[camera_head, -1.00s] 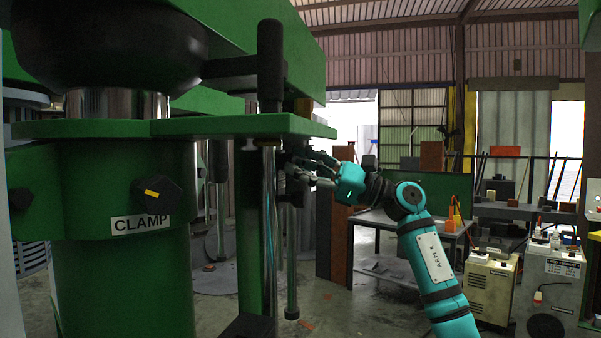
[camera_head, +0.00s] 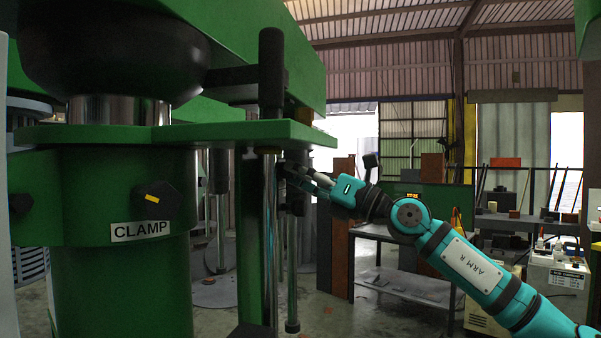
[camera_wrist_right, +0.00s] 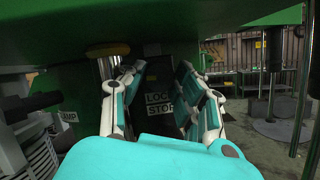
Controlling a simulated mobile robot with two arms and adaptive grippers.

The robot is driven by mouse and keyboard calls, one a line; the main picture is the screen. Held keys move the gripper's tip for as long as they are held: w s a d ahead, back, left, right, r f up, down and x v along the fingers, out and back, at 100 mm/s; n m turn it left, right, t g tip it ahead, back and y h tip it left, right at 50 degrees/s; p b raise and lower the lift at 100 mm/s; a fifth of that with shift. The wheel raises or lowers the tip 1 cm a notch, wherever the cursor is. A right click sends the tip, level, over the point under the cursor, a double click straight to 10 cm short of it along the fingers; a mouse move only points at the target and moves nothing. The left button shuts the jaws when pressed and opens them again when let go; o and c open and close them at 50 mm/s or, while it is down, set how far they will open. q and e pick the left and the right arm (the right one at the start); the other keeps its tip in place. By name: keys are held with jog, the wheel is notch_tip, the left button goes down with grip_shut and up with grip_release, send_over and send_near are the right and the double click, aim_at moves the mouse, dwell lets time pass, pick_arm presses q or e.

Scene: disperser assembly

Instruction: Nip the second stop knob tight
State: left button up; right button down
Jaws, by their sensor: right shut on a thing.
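My right gripper (camera_head: 301,176) reaches in from the right, under the green plate (camera_head: 230,132) of the machine, beside a bright vertical rod. In the right wrist view its two fingers (camera_wrist_right: 160,70) stand either side of a dark stop knob (camera_wrist_right: 155,76), shut on it. A "LOCK STOP" label (camera_wrist_right: 160,105) shows between the fingers. The knob is very dark, so its outline and any mark on it cannot be made out. In the head view the fingers and the dark parts around them hide it. My left gripper is not in view.
A black clamp knob (camera_head: 156,200) with a yellow mark sits on the green column above the "CLAMP" label (camera_head: 141,229). The green plate hangs close above my right gripper. A work table (camera_head: 400,239) stands behind my right arm. Open floor lies below.

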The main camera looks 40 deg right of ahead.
jog(key=m+h, duration=0.1)
jog(key=m, duration=0.1)
jog(key=m+h+p, duration=0.1)
jog(key=m, duration=0.1)
jog(key=m+h+p, duration=0.1)
jog(key=m, duration=0.1)
jog(key=shift+s+r+m, duration=0.1)
jog(key=shift+r+m, duration=0.2)
jog(key=shift+r, duration=0.05)
jog(key=m+g+h+p, duration=0.1)
jog(key=m+h+p, duration=0.1)
jog(key=m, duration=0.2)
jog(key=shift+r+p, duration=0.1)
jog(key=shift+p, duration=0.2)
jog(key=shift+m+g+p, duration=0.3)
jog(key=shift+m+p, duration=0.2)
jog(key=shift+m, duration=0.4)
jog(key=c, duration=1.2)
grip_release()
jog(key=shift+a+f, duration=0.1)
jog(key=shift+f, duration=0.1)
